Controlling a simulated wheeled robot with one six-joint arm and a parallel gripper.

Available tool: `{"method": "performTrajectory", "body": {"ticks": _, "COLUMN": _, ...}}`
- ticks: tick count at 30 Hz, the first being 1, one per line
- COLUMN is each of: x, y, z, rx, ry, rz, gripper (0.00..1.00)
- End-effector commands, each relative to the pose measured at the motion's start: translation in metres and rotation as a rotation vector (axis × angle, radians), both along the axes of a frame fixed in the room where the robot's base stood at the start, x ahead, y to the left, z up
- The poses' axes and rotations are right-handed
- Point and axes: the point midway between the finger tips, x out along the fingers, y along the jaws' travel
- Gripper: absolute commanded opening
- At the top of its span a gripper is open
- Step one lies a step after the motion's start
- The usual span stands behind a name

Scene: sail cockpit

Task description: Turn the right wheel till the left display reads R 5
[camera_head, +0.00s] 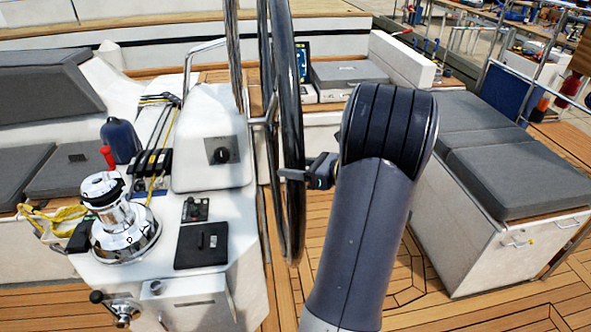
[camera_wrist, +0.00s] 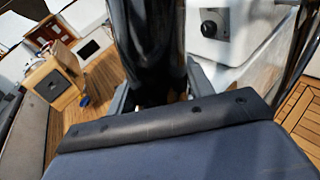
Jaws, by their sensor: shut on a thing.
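The wheel (camera_head: 291,120) stands nearly edge-on at the middle of the head view, a tall black rim. My gripper (camera_head: 292,174) reaches it from the right and is shut on the rim low on its near side. In the wrist view the black rim (camera_wrist: 148,35) runs down from the top between the two fingers of my gripper (camera_wrist: 158,92). A small lit screen (camera_head: 303,62) shows behind the rim, partly hidden; I cannot read it or tell whether it is the left display.
A white console (camera_head: 212,140) with a black knob and a chrome winch (camera_head: 112,212) stand left of the wheel. A grey-cushioned bench (camera_head: 510,165) is at the right. Teak floor (camera_head: 440,290) lies open between my arm and the bench.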

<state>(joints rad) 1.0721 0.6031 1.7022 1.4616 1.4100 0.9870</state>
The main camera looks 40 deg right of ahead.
Motion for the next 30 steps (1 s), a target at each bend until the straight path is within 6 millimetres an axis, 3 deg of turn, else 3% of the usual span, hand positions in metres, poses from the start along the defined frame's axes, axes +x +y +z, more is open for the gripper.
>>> {"method": "performTrajectory", "body": {"ticks": 1, "x": 0.003, "y": -0.001, "z": 0.021, "rx": 0.002, "ry": 0.008, "rz": 0.006, "gripper": 0.09}}
{"method": "performTrajectory", "body": {"ticks": 6, "x": 0.013, "y": -0.006, "z": 0.050, "rx": 0.028, "ry": 0.051, "rz": 0.008, "gripper": 0.09}}
{"method": "performTrajectory", "body": {"ticks": 21, "x": 0.051, "y": -0.030, "z": 0.133, "rx": 0.110, "ry": 0.191, "rz": 0.007, "gripper": 0.09}}
{"method": "performTrajectory", "body": {"ticks": 30, "x": 0.074, "y": -0.044, "z": 0.171, "rx": 0.154, "ry": 0.260, "rz": 0.008, "gripper": 0.09}}
